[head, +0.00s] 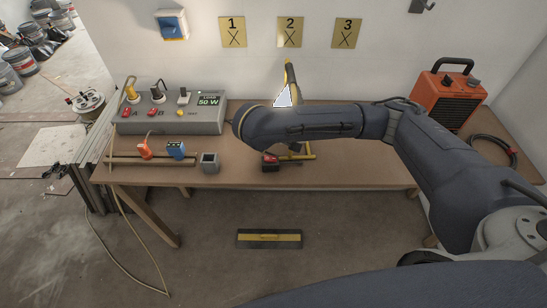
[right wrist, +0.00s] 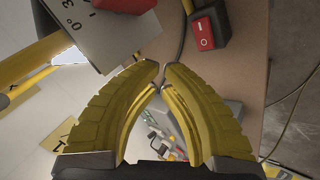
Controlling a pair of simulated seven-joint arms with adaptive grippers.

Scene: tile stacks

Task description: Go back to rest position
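In the head view my right arm comes in from the right and reaches across above the workbench (head: 360,175). Its gripper is hidden there. In the right wrist view my right gripper (right wrist: 161,70) has its two yellow fingers curved together, tips almost meeting, with nothing seen held between them. Beyond the tips are a black box with a red switch (right wrist: 204,32) and a grey plate with printed marks (right wrist: 100,30). My left gripper is not in view.
A yellow stand (head: 290,75) is partly hidden behind my arm. A grey control box (head: 190,126) showing 50 W stands at the bench's left, an orange heater (head: 447,100) at its right. A blue tool (head: 176,149) and small grey block (head: 210,162) lie in front.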

